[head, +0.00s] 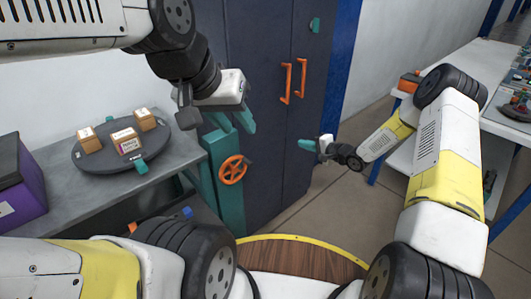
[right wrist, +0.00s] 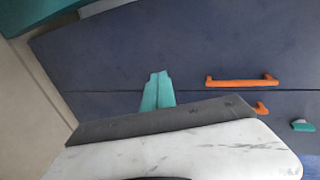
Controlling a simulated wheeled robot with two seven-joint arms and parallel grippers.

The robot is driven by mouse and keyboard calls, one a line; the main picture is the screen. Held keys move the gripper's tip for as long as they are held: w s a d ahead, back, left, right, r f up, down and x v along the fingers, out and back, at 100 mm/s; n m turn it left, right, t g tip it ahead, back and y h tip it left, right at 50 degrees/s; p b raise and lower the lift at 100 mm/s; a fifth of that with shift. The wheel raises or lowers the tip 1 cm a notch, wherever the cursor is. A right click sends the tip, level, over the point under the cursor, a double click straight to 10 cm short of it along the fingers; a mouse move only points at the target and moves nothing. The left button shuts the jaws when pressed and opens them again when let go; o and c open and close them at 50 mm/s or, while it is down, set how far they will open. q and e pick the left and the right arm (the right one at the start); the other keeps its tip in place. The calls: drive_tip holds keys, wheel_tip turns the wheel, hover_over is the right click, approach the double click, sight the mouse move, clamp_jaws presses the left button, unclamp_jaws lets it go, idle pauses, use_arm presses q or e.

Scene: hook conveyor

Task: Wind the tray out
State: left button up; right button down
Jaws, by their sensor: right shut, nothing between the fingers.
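An orange handwheel (head: 232,169) is mounted on the front of a teal post (head: 226,196) beside the dark cabinet. My left gripper (head: 240,127) hangs above the handwheel, apart from it, with its teal fingers spread and nothing seen between them. My right gripper (head: 304,145) is in front of the cabinet, to the right of the handwheel. It is shut and empty, and its closed teal fingers also show in the right wrist view (right wrist: 158,90). No tray is clearly identifiable; a dark area with small orange and blue things lies left of the post, partly hidden by my arm.
A grey bench (head: 75,190) at the left carries a dark round platter (head: 112,162) with several small boxes and a purple bin (head: 18,190). The dark cabinet (head: 262,70) has orange handles (head: 285,83). A white table stands at the right. Open floor lies between.

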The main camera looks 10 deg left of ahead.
drive_tip(key=s+a+f+m+y, duration=0.5)
drive_tip(key=s+a+f+y, duration=0.1)
drive_tip(key=s+f, duration=0.4)
drive_tip(key=w+a+r, duration=0.1)
drive_tip(key=a+r, duration=0.2)
drive_tip(key=a, duration=0.8)
drive_tip(key=shift+w+a+r, duration=0.15)
drive_tip(key=shift+w, duration=0.25)
drive_tip(key=shift+s+a+r+n, duration=0.15)
drive_tip(key=shift+r+n, duration=0.2)
drive_tip(key=shift+n, duration=0.35)
